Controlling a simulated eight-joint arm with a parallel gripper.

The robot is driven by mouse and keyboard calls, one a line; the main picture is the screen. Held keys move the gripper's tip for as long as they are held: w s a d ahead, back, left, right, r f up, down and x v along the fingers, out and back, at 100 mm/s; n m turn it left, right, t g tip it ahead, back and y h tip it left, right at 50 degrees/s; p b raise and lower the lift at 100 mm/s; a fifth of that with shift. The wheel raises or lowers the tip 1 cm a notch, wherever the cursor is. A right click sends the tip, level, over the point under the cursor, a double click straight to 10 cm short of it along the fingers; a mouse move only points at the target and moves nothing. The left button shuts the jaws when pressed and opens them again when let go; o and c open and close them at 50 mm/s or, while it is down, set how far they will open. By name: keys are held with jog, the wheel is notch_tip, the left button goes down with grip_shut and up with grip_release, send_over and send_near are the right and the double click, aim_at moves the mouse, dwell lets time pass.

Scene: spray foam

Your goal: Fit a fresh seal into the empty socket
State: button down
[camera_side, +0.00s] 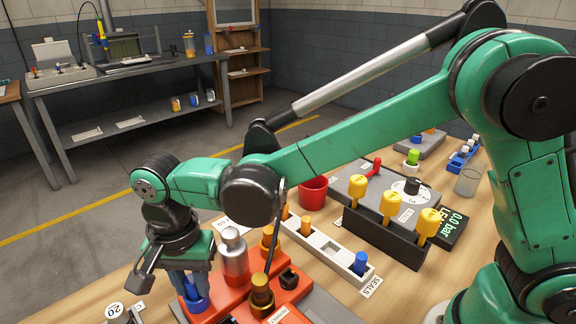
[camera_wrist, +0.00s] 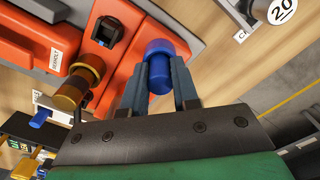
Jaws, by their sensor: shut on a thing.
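My gripper (camera_side: 192,284) is low at the left end of the orange-red fixture (camera_side: 232,294). Its fingers (camera_wrist: 160,88) are shut on a blue seal (camera_wrist: 159,70), a stubby cylinder with a wider blue ring at its far end. The blue seal (camera_side: 196,302) is at the fixture's surface; I cannot tell whether it is seated or just above. The white seals rack (camera_side: 334,250) holds orange seals and a blue seal (camera_side: 360,263).
Behind are a red cup (camera_side: 312,193) and a dark holder with yellow-handled pieces (camera_side: 389,236).

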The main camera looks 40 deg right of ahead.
aim_at(190, 279)
jog(key=shift+f, duration=0.15)
jog(key=c, duration=0.7)
grip_release()
jog(key=shift+o, duration=0.2)
notch_tip(190, 279, up, 11)
jog(key=s+d+f+n+t, duration=0.2)
jog(key=d+n+t, duration=0.1)
jog(key=d, duration=0.8)
jog(key=s+d+f+n+t, duration=0.2)
jog(key=d+n, duration=0.4)
jog(key=d, duration=0.4)
jog(key=shift+s+d+t, duration=0.4)
jog(key=shift+s+t, duration=0.25)
jog(key=shift+t, duration=0.45)
